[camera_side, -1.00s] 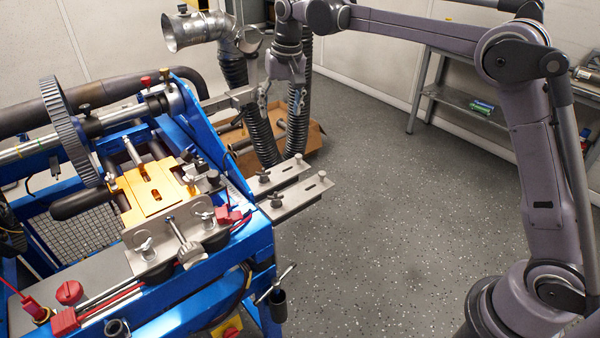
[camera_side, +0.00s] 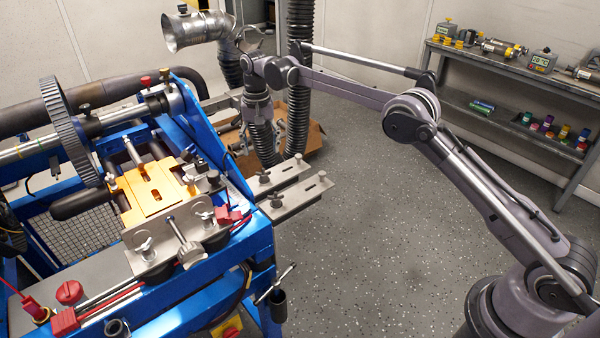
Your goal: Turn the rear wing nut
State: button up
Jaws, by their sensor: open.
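Two flat silver slotted plates stick out to the right of the blue stand. The rear plate (camera_side: 290,176) carries a small wing nut (camera_side: 263,176) near its left end and another fastener (camera_side: 298,159) near its far end. The front plate (camera_side: 300,196) carries a similar fastener (camera_side: 276,200). Two more wing nuts, a left one (camera_side: 145,246) and a right one (camera_side: 206,216), sit on an upright bracket. Which is the rear wing nut I cannot tell for sure. My gripper (camera_side: 262,142) points down, open, behind and above the rear plate, apart from it. Its fingertips blend into the dark hoses.
Black corrugated hoses (camera_side: 300,70) hang close to my gripper. A cardboard box (camera_side: 310,142) is on the floor behind. The blue frame (camera_side: 222,150) rises left of the plates. The floor to the right is clear; a shelf (camera_side: 510,100) stands at the back right.

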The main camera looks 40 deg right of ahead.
aim_at(264, 171)
notch_tip(264, 171, down, 8)
jog(key=shift+r, duration=0.15)
dwell(0.3)
jog(key=c, duration=1.1)
